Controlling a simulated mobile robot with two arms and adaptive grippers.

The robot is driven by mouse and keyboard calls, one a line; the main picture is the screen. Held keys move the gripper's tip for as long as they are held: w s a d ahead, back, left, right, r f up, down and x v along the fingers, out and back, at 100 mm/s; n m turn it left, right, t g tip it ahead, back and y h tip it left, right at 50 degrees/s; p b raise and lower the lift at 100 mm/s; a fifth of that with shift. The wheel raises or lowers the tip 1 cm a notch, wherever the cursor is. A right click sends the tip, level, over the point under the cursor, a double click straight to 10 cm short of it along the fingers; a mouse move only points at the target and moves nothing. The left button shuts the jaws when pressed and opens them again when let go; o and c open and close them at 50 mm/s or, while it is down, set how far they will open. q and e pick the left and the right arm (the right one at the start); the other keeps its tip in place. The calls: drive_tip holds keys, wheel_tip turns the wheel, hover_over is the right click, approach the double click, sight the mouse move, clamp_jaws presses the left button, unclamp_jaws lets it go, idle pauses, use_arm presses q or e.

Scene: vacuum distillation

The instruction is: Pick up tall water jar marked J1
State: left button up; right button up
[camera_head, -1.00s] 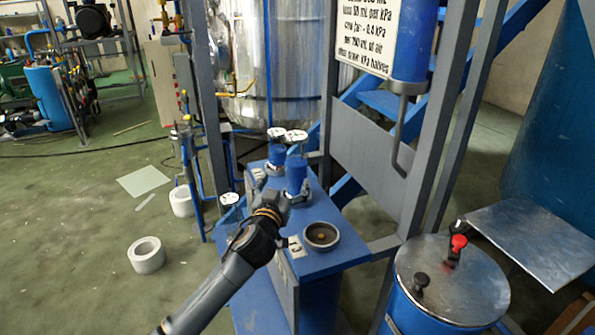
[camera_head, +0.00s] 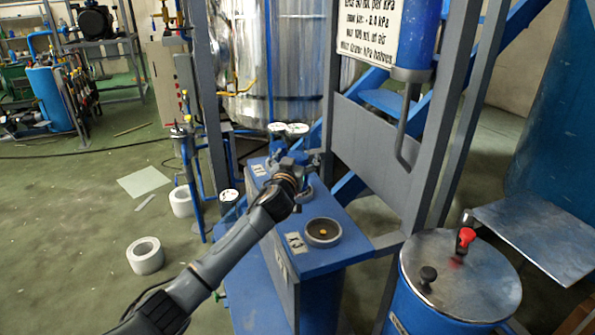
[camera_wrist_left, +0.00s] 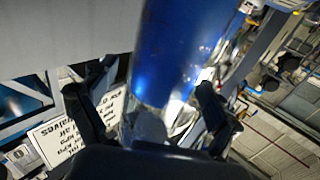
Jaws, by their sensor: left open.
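My left gripper (camera_head: 302,162) is at the rear of the blue bench in the head view. Its fingers are spread. In the left wrist view, the open gripper (camera_wrist_left: 150,112) has one finger on each side of a blue cylinder with a clear, glassy end (camera_wrist_left: 180,50), which appears to be the tall water jar. I cannot tell whether the fingers touch it. In the head view my gripper and wrist hide most of this jar. No J1 mark is readable. My right gripper is not in view.
The blue bench (camera_head: 345,228) has an empty round socket (camera_head: 322,232) near its front. White-topped fittings (camera_head: 297,129) stand behind my gripper. Grey frame posts, a sign (camera_head: 370,28) and a hanging blue column (camera_head: 417,40) are close on the right. A metal-lidded blue drum (camera_head: 460,270) stands front right.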

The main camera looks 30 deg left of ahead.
use_arm(q)
drive_tip(key=c, duration=1.8)
drive_tip(key=shift+r, duration=0.15)
drive_tip(key=shift+c, duration=0.3)
drive_tip(key=shift+r, duration=0.1)
